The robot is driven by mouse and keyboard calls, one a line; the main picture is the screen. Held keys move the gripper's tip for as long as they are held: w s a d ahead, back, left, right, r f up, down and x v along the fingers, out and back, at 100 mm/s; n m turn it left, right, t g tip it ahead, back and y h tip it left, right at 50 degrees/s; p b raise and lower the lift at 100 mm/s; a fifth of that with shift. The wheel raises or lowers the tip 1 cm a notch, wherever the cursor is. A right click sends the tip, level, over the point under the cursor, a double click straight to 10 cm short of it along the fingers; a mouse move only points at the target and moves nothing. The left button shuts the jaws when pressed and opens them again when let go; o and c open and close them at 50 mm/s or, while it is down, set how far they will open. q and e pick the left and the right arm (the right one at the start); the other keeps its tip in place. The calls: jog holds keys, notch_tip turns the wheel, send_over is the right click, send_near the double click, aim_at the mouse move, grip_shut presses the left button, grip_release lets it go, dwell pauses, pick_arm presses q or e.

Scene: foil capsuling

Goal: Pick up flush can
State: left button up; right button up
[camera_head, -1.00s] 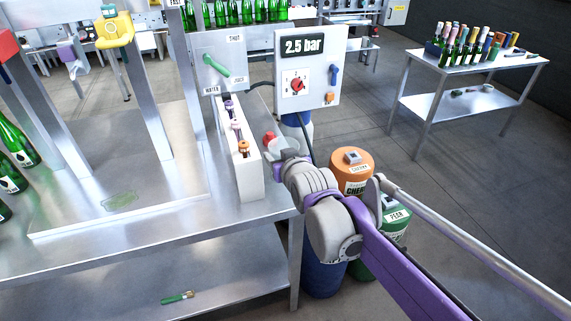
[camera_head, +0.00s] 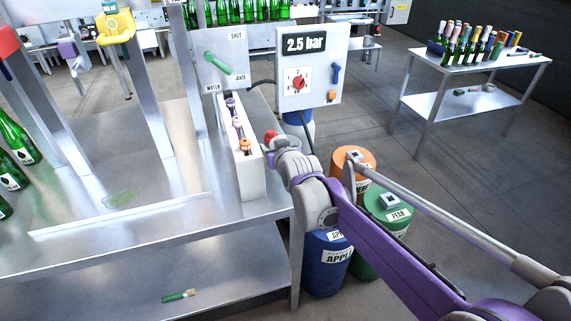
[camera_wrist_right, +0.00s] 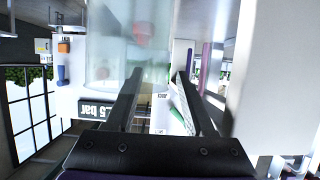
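A clear, see-through vessel with a red part, which I take for the flush can (camera_wrist_right: 112,62), fills the upper middle of the right wrist view. In the head view its red part (camera_head: 270,136) shows at the table's right edge, just right of the white box; my gripper hides much of the rest. My right gripper (camera_wrist_right: 158,72) has its two fingers apart. The left finger overlaps the vessel in the picture; I cannot tell if it touches. In the head view the right gripper (camera_head: 280,147) is small and partly hidden by its wrist. My left gripper is not in view.
A white box (camera_head: 250,178) with several colored-topped items stands on the steel table (camera_head: 150,238). A 2.5 bar panel (camera_head: 309,68) rises behind. Orange (camera_head: 366,158), green (camera_head: 388,240) and blue (camera_head: 325,275) barrels stand right of the table, below my arm.

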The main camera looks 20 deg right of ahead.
grip_shut()
dwell(1.3)
